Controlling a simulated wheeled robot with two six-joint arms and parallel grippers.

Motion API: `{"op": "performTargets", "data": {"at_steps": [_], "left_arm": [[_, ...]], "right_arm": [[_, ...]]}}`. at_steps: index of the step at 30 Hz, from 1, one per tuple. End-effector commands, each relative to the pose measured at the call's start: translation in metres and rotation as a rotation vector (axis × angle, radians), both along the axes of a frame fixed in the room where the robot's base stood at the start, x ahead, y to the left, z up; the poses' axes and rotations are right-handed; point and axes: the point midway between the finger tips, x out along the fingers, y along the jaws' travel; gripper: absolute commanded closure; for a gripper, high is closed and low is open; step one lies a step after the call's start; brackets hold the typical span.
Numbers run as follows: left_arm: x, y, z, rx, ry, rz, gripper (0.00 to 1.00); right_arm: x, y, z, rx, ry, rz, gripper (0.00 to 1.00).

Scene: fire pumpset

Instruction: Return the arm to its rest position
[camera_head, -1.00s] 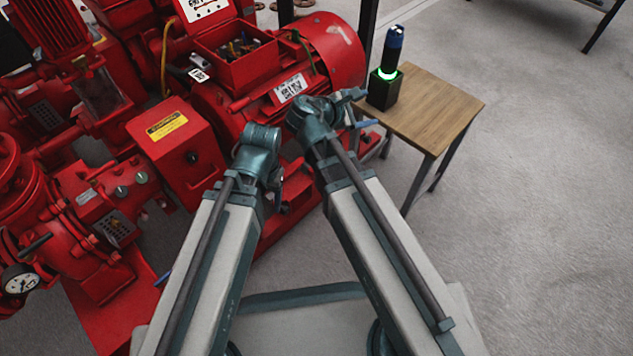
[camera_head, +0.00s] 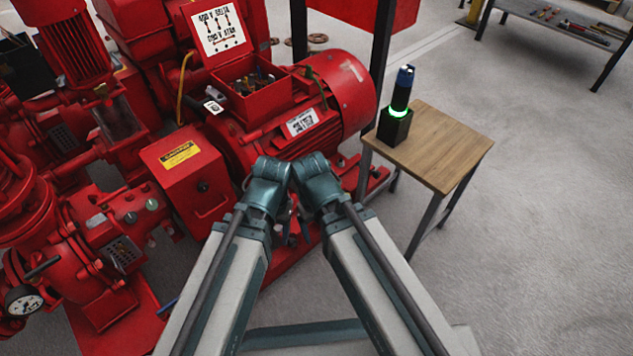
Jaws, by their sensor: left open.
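My two arms rise from the bottom of the head view and fold at their elbows, which sit side by side near the middle. Of my left gripper (camera_head: 167,308), only a small blue piece shows, past the left edge of my left arm; the rest is hidden behind the arm. It is open, and I see nothing held in it. My right gripper is hidden behind my folded right arm. Both elbows stand in front of the red pumpset's motor (camera_head: 345,92).
A small wooden table (camera_head: 445,150) stands at the right, bearing a black holder (camera_head: 394,128) with an upright dark, blue-topped flashlight (camera_head: 402,88) glowing green. A red control box (camera_head: 188,180) and a gauge (camera_head: 22,300) are at the left. A bench with tools (camera_head: 560,20) is far right. The right floor is clear.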

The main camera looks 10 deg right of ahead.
Motion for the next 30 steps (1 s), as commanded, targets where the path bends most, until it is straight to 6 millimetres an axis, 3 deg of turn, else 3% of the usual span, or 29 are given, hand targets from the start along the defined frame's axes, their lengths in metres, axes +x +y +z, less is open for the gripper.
{"op": "performTargets", "data": {"at_steps": [8, 30], "left_arm": [[0.000, 0.001, 0.049, 0.002, 0.000, 0.000, 0.34], [-0.001, 0.000, 0.290, 0.000, 0.003, 0.009, 0.34]], "right_arm": [[0.000, -0.001, 0.049, -0.003, 0.000, 0.001, 0.17], [0.000, 0.000, 0.290, -0.001, 0.002, -0.008, 0.17]]}}
